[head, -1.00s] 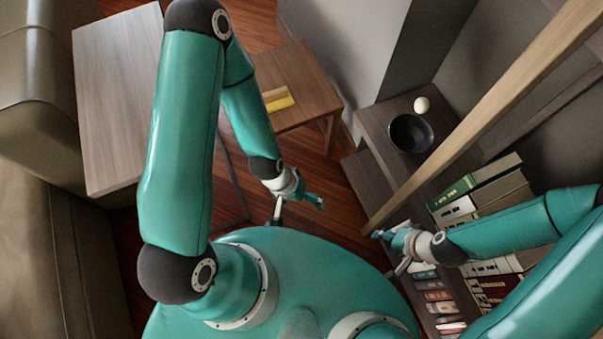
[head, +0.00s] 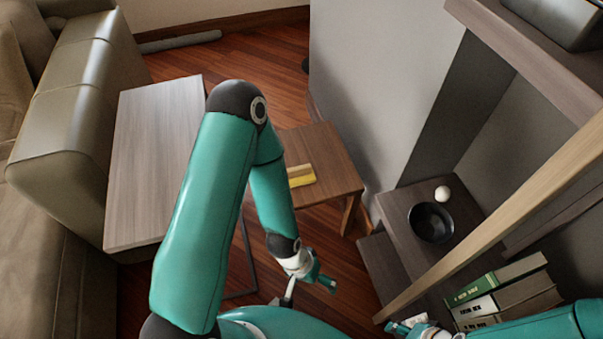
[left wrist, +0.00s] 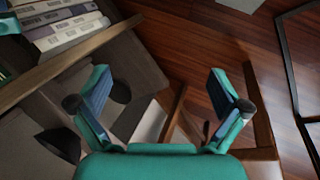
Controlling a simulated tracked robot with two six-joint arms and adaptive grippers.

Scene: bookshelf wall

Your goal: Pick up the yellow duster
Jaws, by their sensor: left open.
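The yellow duster (head: 302,176) lies on a small brown wooden table (head: 335,172) in the head view, partly behind my left forearm. My left gripper (head: 310,287) is open and empty, nearer to me than the table and apart from the duster. In the left wrist view my left gripper (left wrist: 160,88) has its fingers spread with nothing between them, and I cannot make out the duster there. My right gripper (head: 404,328) shows only in part at the bottom edge of the head view, near the shelf; its jaws are unclear.
A grey-brown table (head: 150,170) and an olive sofa (head: 80,120) stand at the left. At the right, a low shelf (head: 395,205) holds a black bowl (head: 431,222) and a white ball (head: 442,193). A slanting wooden post (head: 490,240) crosses before it, near books (head: 500,280). Red wooden floor shows beyond.

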